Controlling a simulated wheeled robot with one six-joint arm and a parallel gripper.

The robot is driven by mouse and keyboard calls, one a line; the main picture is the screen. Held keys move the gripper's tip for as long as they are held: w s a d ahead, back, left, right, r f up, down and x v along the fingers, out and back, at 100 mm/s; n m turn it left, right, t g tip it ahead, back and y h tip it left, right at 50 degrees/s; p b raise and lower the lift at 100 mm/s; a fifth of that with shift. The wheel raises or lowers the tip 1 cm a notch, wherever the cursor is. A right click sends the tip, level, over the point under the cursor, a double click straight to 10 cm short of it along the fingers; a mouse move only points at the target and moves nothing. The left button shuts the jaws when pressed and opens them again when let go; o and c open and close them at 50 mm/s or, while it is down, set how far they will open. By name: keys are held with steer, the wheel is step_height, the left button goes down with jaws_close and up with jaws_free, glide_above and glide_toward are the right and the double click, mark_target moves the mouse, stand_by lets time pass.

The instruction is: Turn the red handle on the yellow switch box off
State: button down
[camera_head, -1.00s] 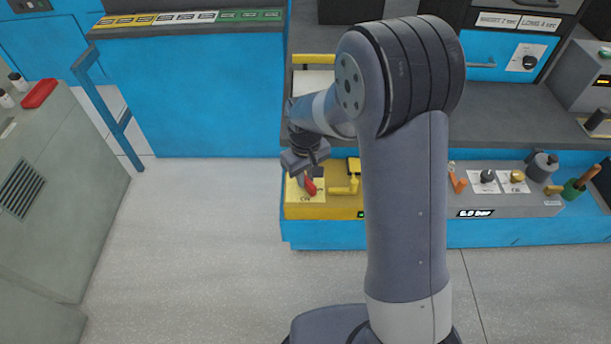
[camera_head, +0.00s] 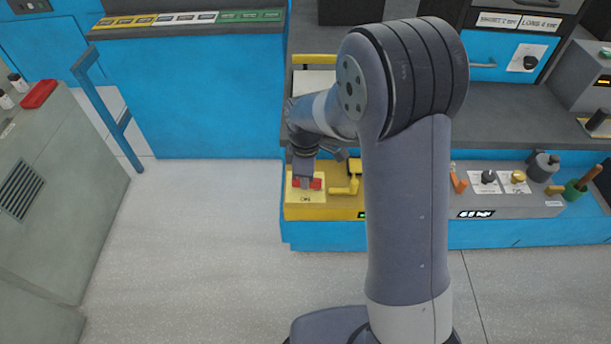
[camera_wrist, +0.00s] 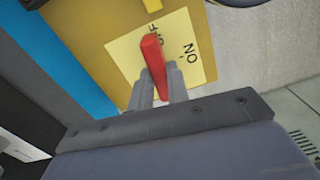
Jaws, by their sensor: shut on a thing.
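The yellow switch box (camera_head: 330,211) sits on the low front ledge left of my arm. Its red handle (camera_head: 316,183) lies sideways over a pale label plate, partly hidden by my gripper (camera_head: 306,181). In the wrist view the yellow box (camera_wrist: 85,25) carries the plate (camera_wrist: 120,52) with OFF and ON printed on it. The red handle (camera_wrist: 152,52) points at the word OFF and partly covers it; ON is to its right. My gripper (camera_wrist: 163,82) is shut on the red handle, one finger on each side.
A yellow lever (camera_head: 352,180) stands just right of the handle. Farther right are an orange lever (camera_head: 458,181), knobs (camera_head: 488,177) and a grey console. A blue rail (camera_head: 110,120) stands at left. The pale floor (camera_head: 200,250) in front is clear.

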steer(key=shift+n, duration=0.5)
steer(key=c, duration=1.4)
jaws_free()
steer(key=shift+o, duration=0.2)
step_height(320, 180, up, 11)
steer(key=shift+f, duration=0.1)
step_height(320, 180, down, 11)
steer(key=shift+r, duration=0.2)
steer(key=shift+f, duration=0.1)
